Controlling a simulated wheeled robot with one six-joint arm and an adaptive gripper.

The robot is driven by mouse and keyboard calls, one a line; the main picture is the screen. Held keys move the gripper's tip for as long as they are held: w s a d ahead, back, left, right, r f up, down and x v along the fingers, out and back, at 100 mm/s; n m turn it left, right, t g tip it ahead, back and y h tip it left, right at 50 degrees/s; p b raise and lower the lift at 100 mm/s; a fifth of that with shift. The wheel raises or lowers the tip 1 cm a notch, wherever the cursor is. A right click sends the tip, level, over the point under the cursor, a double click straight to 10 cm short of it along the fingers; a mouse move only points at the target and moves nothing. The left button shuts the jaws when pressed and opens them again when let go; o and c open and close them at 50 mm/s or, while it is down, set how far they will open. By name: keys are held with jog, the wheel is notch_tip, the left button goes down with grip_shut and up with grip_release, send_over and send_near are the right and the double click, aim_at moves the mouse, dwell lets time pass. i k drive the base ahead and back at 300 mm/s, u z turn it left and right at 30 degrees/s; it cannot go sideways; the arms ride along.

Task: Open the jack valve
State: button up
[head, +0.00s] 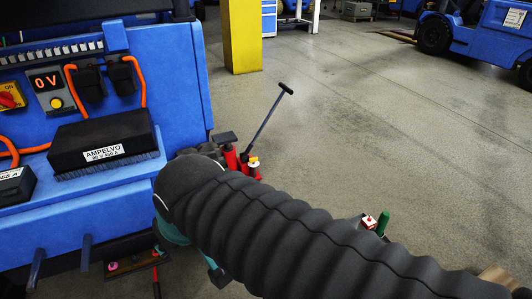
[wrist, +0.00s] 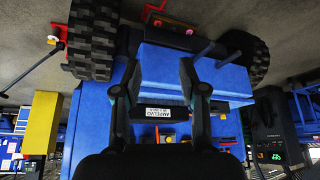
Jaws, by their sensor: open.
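A red jack (head: 240,160) stands on the floor just right of the blue machine in the head view, with a long dark handle leaning up to the right. A small yellow and white knob (head: 253,161) shows on it; I cannot tell whether this is the valve. At the upper left of the wrist view is a red part, likely the jack (wrist: 60,33), beside a thin bar. My gripper (wrist: 160,65) is open and empty, pointing at the blue machine, with the jack off to its left there. My arm hides the gripper in the head view.
The blue machine (head: 180,75) with a black AMPELVO box (head: 103,143) fills the left. A yellow post (head: 242,35) stands behind. A red-and-white block (head: 369,222) and green handle (head: 383,222) lie beyond my arm. Open floor lies right; a blue vehicle (head: 490,35) stands far right.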

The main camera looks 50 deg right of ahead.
aim_at(252, 161)
jog(key=z, duration=0.75)
jog(key=i, duration=0.85)
jog(key=z, duration=0.75)
